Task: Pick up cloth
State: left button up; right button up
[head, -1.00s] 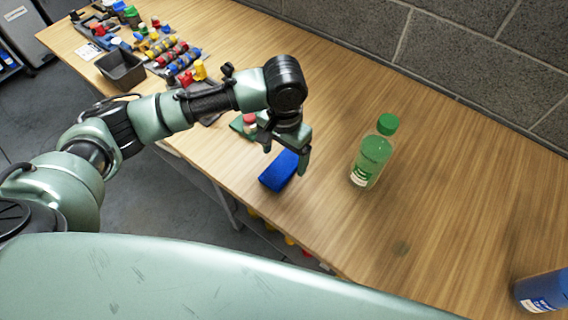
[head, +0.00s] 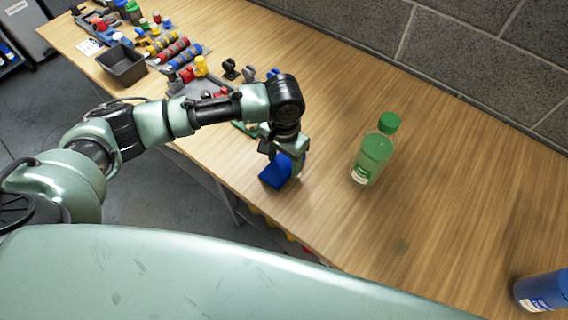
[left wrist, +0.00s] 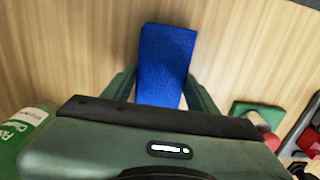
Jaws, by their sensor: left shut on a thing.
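The blue cloth (head: 276,172) is a folded block near the front edge of the wooden table in the head view. My left gripper (head: 286,160) is directly over it, pointing down, with its fingers on either side of the cloth. In the left wrist view the cloth (left wrist: 166,62) lies between the two green fingers (left wrist: 160,92), and the gripper is shut on it. I cannot tell whether the cloth is clear of the tabletop. My right gripper does not show.
A green-capped bottle (head: 373,150) stands right of the cloth. A blue bottle (head: 542,291) is at the far right. A grey bin (head: 122,65) and several coloured parts sit at the far left. The table's middle right is clear.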

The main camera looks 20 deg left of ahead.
aim_at(284, 163)
pick_arm(q)
jog(key=shift+r, duration=0.1)
notch_tip(284, 163, up, 20)
dwell(0.5)
